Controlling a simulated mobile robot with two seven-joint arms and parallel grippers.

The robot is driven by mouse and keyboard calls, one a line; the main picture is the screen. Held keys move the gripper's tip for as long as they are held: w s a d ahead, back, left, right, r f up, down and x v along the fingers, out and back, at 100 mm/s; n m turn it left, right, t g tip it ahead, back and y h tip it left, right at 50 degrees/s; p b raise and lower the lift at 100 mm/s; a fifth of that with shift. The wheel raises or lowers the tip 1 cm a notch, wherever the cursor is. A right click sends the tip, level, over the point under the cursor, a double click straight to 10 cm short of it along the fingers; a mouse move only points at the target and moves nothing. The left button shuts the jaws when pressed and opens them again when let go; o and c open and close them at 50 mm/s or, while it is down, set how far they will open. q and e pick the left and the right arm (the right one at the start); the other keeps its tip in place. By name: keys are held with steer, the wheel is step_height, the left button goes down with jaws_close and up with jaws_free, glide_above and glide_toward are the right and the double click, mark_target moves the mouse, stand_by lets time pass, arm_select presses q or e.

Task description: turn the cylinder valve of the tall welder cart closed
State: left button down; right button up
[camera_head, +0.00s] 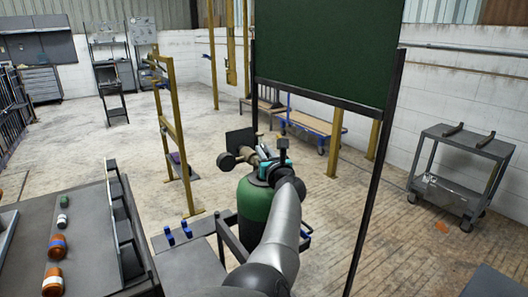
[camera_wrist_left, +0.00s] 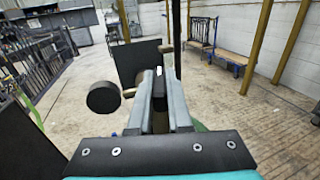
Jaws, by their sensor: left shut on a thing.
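The green gas cylinder (camera_head: 254,203) stands upright on the welder cart (camera_head: 231,243), partly behind my left arm. My left gripper (camera_head: 266,165) reaches over the cylinder's top from the near side. In the left wrist view its two grey fingers (camera_wrist_left: 160,100) are closed on a dark part, the cylinder valve (camera_wrist_left: 159,86). The fingers and arm hide most of the valve, so its turn angle cannot be told. A round dark gauge (camera_wrist_left: 103,97) sits just left of the fingers; it also shows in the head view (camera_head: 227,161). My right gripper is not in view.
A dark green screen (camera_head: 328,50) on black posts stands close behind and right of the cylinder. A grey bench (camera_head: 95,245) with small bottles is at left. A yellow frame (camera_head: 172,130) stands beyond.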

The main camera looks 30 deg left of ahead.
arm_select(q)
steer(key=m+t+h+p, duration=0.1)
steer(key=m+h+p, duration=0.1)
steer(key=m+t+h+p, duration=0.1)
steer(key=p, duration=0.1)
steer(key=shift+a+r+t+h, duration=0.1)
steer(key=shift+r+t+h, duration=0.2)
steer(key=shift+h, duration=0.1)
steer(key=m+t+h+p, duration=0.1)
steer(key=h, duration=0.1)
steer(key=shift+a+f+m+h, duration=0.1)
steer(key=shift+m+h, duration=0.2)
steer(key=shift+m, duration=0.1)
steer(key=shift+f+m+t+h+p, duration=0.1)
steer(key=shift+m+t+h+p, duration=0.3)
steer(key=shift+m+h, duration=1)
steer(key=shift+h, duration=0.6)
steer(key=m+h+b, duration=0.1)
steer(key=h, duration=0.1)
steer(key=shift+f+m+h, duration=0.1)
steer(key=shift+m+h, duration=0.2)
steer(key=shift+h, duration=0.1)
steer(key=m+h+b, duration=0.2)
steer(key=h+b, duration=0.2)
steer(key=shift+m+g, duration=0.3)
steer(key=shift+m+g+h+b, duration=0.4)
steer(key=shift+m+h+b, duration=0.3)
steer(key=shift+h+b, duration=0.4)
